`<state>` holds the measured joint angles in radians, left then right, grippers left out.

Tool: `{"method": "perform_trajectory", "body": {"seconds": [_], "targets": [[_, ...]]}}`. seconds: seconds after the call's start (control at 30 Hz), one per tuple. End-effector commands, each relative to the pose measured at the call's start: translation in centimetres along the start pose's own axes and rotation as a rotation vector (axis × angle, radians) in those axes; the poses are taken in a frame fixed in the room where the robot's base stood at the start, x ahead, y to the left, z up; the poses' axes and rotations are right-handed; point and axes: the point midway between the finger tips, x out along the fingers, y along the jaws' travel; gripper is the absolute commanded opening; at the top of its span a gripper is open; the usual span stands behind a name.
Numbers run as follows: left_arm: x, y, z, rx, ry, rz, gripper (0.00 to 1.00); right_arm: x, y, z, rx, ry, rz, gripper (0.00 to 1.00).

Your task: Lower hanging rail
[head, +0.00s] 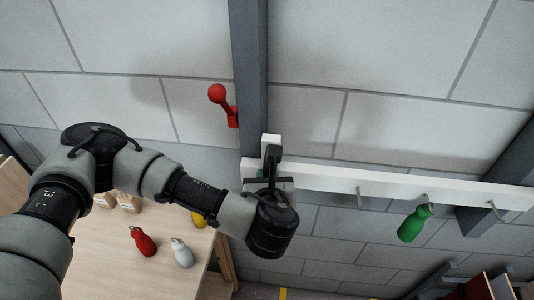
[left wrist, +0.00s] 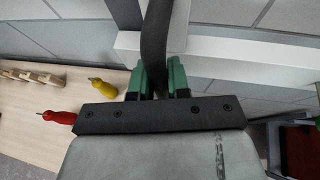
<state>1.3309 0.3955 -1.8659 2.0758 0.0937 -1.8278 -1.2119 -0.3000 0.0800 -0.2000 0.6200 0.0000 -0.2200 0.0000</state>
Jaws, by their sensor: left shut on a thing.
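The white hanging rail (head: 400,187) runs across the right of the head view, in front of dark grey upright posts (head: 250,60). Metal hooks hang along it, and a green bottle-shaped piece (head: 414,224) hangs from one. My left gripper (head: 270,183) is at the rail's left end, by a white block. In the left wrist view the green fingers of my left gripper (left wrist: 159,82) are closed on a dark upright handle (left wrist: 157,35) in front of the white rail (left wrist: 230,50). How the handle joins the rail is hidden. My right gripper is not in view.
A red lever with a ball knob (head: 217,94) is on the left post above the rail. A pale wooden table (head: 110,255) at lower left holds red (head: 142,241), white (head: 182,252) and yellow (head: 199,220) bottle-shaped pieces. Dark shelving (head: 475,289) stands at lower right.

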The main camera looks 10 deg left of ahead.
Motion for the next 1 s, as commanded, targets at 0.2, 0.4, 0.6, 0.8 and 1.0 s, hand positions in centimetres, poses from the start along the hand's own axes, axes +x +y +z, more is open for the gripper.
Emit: {"method": "perform_trajectory", "body": {"seconds": [0.2,0.4,0.6,0.8,1.0], "targets": [[0.8,0.0,-2.1,0.002,0.004,0.0,0.0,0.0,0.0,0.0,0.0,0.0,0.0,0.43],[0.9,0.0,-2.6,0.003,0.004,-0.001,0.0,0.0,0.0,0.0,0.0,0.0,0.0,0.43],[0.9,0.1,-2.8,0.004,0.008,-0.001,0.0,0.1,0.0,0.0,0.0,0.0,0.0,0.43],[0.9,0.1,-2.6,0.003,0.006,-0.001,0.41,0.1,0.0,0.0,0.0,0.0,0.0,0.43],[0.9,0.0,-2.4,0.002,0.002,-0.001,0.41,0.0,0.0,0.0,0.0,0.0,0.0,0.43]]}}
